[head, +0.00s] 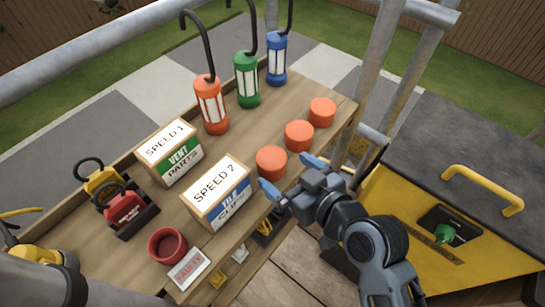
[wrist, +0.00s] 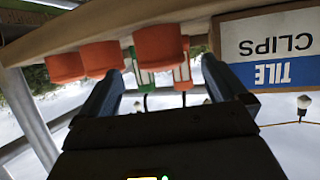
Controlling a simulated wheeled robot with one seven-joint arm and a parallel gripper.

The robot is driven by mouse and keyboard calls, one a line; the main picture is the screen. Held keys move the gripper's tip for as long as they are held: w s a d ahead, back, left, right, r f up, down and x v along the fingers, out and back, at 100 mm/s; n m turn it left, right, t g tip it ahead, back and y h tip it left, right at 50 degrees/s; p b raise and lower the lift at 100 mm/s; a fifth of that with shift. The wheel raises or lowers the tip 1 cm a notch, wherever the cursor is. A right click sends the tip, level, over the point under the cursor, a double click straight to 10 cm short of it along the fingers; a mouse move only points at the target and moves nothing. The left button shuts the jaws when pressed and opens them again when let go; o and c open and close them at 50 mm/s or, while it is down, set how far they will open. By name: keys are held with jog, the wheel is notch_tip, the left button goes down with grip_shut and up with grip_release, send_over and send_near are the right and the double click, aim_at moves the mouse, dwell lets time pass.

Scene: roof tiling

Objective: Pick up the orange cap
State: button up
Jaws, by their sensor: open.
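Three orange caps stand in a row along the right edge of the wooden shelf: a near one (head: 271,161), a middle one (head: 299,135) and a far one (head: 322,111). My gripper (head: 292,173) is open and empty, its blue fingers pointing at the shelf just beside the near cap. In the wrist view, which is upside down, the near cap (wrist: 158,45) appears between the two fingertips (wrist: 163,70), with a gap to each finger. The middle cap (wrist: 102,58) and far cap (wrist: 65,67) lie to the left, outside the fingers.
The "Tile Clips" box (head: 217,193) stands close left of the near cap; the "Vent Parts" box (head: 169,154) is beyond it. A metal post (head: 365,85) rises at right.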

aim_at(270, 160)
jog(key=p+x, duration=0.1)
jog(key=x, duration=0.6)
jog(key=shift+w+a+f, duration=0.1)
jog(key=shift+f, duration=0.15)
jog(key=c, duration=1)
jog(key=shift+c, duration=0.2)
